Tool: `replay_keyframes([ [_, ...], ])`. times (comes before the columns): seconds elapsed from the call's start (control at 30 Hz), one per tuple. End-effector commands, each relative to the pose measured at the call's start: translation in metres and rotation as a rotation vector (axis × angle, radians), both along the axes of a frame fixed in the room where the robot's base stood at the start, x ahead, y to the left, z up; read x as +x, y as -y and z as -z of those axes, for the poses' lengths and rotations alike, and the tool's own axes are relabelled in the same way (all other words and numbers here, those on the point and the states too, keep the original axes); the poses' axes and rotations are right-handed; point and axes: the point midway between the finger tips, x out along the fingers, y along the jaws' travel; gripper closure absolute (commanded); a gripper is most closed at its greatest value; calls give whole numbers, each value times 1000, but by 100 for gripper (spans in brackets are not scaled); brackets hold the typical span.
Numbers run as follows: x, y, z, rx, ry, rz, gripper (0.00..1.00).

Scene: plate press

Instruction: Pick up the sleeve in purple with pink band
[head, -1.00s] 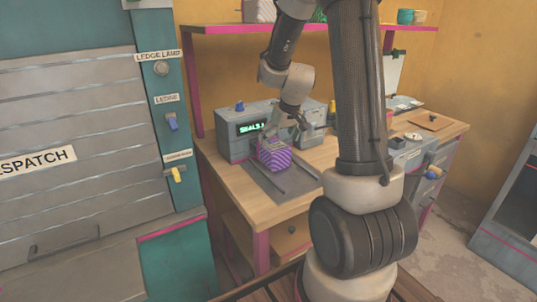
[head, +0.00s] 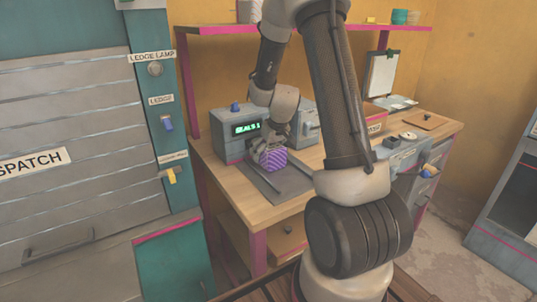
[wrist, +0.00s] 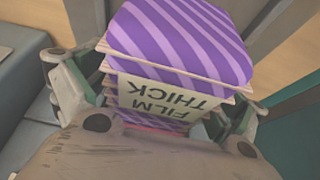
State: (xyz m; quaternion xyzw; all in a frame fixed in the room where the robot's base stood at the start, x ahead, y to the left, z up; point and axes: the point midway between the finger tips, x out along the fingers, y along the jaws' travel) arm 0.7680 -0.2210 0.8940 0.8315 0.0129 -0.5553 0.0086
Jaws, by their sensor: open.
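The sleeve with purple and lilac stripes (head: 274,162) sits on a dark grey mat (head: 292,184) on the workbench, in front of a grey machine. In the wrist view the sleeve (wrist: 185,40) has pale layered edges and an upside-down label reading "FILM THICK". A thin reddish strip shows below the label; the rest of any pink band is hidden. My gripper (wrist: 155,108) is open, with a finger on each side of the sleeve's near part. I cannot tell whether either finger touches it. In the head view my gripper (head: 266,150) covers the sleeve's upper left part.
The grey machine (head: 228,146) with a green display stands close behind the sleeve. Thin rails (head: 263,178) run along the mat. A shelf (head: 330,29) with a pink edge hangs above. A clipboard (head: 381,72) stands to the right. The wooden bench front (head: 240,195) is clear.

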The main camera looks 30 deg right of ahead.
Motion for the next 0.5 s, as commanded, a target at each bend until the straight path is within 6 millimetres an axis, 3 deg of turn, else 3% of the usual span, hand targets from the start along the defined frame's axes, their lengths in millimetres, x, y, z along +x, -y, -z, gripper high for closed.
replay_keyframes([
  [0.5,0,0,4,0,0,1,4],
])
